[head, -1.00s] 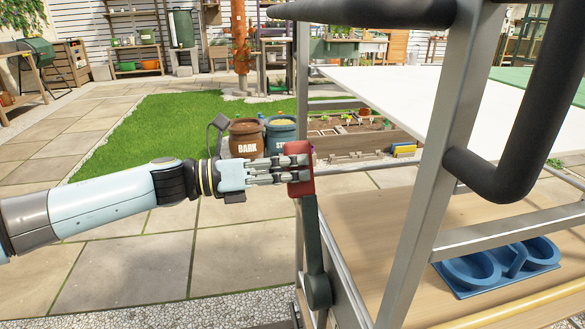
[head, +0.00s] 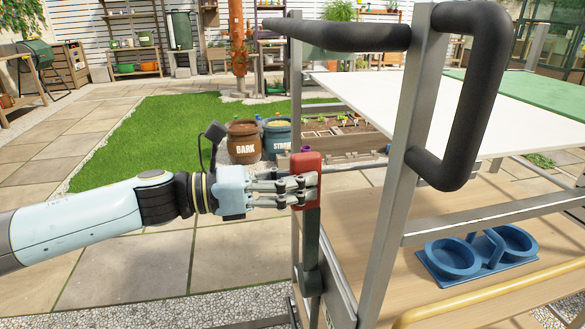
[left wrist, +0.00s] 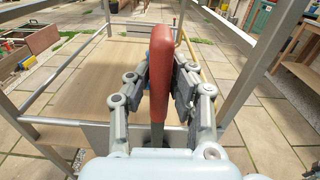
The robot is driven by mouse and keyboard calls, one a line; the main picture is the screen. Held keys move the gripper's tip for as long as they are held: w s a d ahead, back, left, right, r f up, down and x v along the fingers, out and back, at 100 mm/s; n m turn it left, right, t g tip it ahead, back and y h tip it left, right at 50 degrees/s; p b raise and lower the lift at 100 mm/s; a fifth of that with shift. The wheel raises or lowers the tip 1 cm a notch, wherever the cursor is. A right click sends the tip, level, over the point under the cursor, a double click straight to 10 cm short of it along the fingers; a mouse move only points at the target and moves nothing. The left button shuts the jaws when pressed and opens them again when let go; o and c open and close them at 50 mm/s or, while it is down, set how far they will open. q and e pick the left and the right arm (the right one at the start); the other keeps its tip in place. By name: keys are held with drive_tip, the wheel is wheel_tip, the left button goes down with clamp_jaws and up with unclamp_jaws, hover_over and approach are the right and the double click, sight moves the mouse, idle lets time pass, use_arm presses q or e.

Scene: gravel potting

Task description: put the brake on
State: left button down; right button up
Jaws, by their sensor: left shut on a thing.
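The brake lever has a red grip (head: 306,178) on a dark grey bar (head: 311,240), mounted on the side of the cart frame (head: 400,160). It stands nearly upright in the head view. My left gripper (head: 298,190) is shut on the red grip, reaching it from the left. In the left wrist view the red grip (left wrist: 161,75) stands upright between the two fingers, with the dark bar below it. The lever's pivot is low on the frame. My right gripper is not in view.
The cart has a black bent handle (head: 470,110), a white upper top (head: 370,95) and a wooden lower shelf (head: 370,215) with a blue tray (head: 470,272). Paving left of the cart is clear.

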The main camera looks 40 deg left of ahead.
use_arm(q)
drive_tip(key=s+d+f+m+b, duration=0.3)
drive_tip(key=s+d+m+b, duration=0.2)
drive_tip(key=s+d, duration=0.3)
drive_tip(key=shift+d+f+m, duration=0.2)
drive_tip(key=shift+d+m, duration=0.5)
drive_tip(key=shift+m, duration=0.2)
drive_tip(key=c, duration=1.6)
unclamp_jaws()
drive_tip(key=shift+s, duration=0.1)
drive_tip(key=o, duration=0.4)
drive_tip(key=shift+d, duration=0.1)
drive_tip(key=shift+r, duration=0.1)
drive_tip(key=shift+s, duration=0.1)
drive_tip(key=v, duration=0.7)
